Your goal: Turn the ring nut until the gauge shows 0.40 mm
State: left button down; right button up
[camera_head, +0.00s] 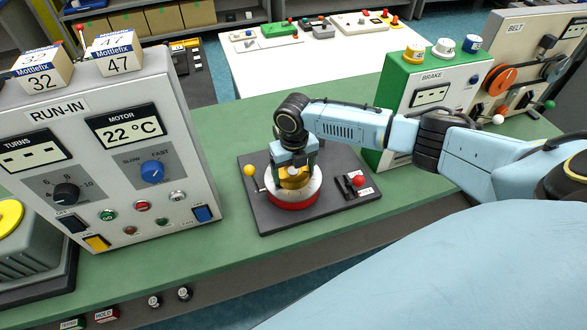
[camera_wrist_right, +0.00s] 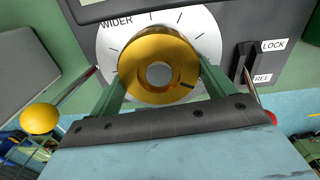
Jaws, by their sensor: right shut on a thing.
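The ring nut (camera_wrist_right: 157,48) is a brass-coloured ring with a dark mark at its lower right. It sits in the middle of a white dial (camera_wrist_right: 108,52) with tick marks and the word WIDER. In the head view the ring nut (camera_head: 297,183) shows below my right gripper (camera_head: 294,172), above a red band on a dark base plate (camera_head: 262,216). In the wrist view my right gripper (camera_wrist_right: 160,76) is shut on the ring nut, one finger on each side. I see no legible mm gauge reading. My left gripper is out of view.
A yellow ball (camera_head: 250,170) on a rod stands left of the dial. A red-knobbed lever (camera_head: 358,181) stands right, beside LOCK and FREE labels; its setting is unclear. The RUN-IN panel (camera_head: 60,130) is at left, the BRAKE box (camera_head: 400,75) behind at right. Green bench between is clear.

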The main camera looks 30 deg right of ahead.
aim_at(294, 171)
jog(key=shift+n, duration=0.4)
jog(key=o, duration=0.9)
jog(key=shift+r, duration=0.1)
notch_tip(294, 171, up, 13)
jog(key=shift+r, duration=0.2)
dwell(0.4)
